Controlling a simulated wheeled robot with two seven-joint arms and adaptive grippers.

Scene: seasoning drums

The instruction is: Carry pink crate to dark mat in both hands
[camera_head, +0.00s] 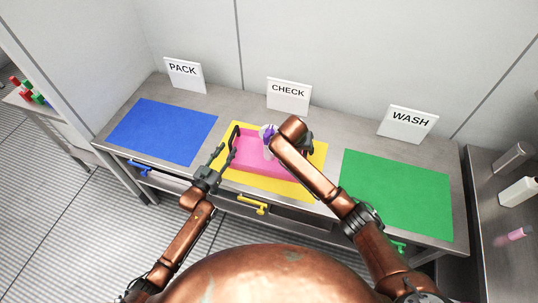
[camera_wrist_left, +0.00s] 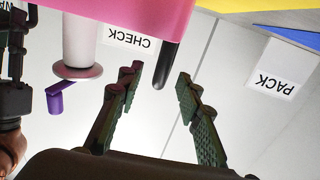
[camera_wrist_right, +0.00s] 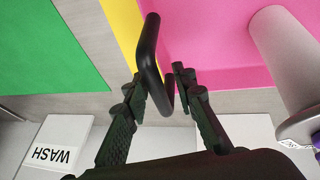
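The pink crate (camera_head: 255,160) stands on the yellow mat (camera_head: 315,155) in front of the CHECK sign. It has black handles at its left (camera_head: 235,136) and right ends. My left gripper (camera_head: 226,156) is open at the left handle, whose end shows between the fingers in the left wrist view (camera_wrist_left: 163,70). My right gripper (camera_wrist_right: 158,82) is open, with the right handle (camera_wrist_right: 149,50) between its fingers. In the head view my right arm hides the crate's right part. The blue mat (camera_head: 165,130) lies left and the green mat (camera_head: 397,190) right; both look bare.
A white and purple container (camera_head: 267,132) is in the crate. PACK (camera_head: 184,74), CHECK (camera_head: 289,95) and WASH (camera_head: 408,122) signs stand along the back. The grey counter's front has blue, yellow (camera_head: 252,204) and green handles. A side bench with bottles (camera_head: 518,192) is at right.

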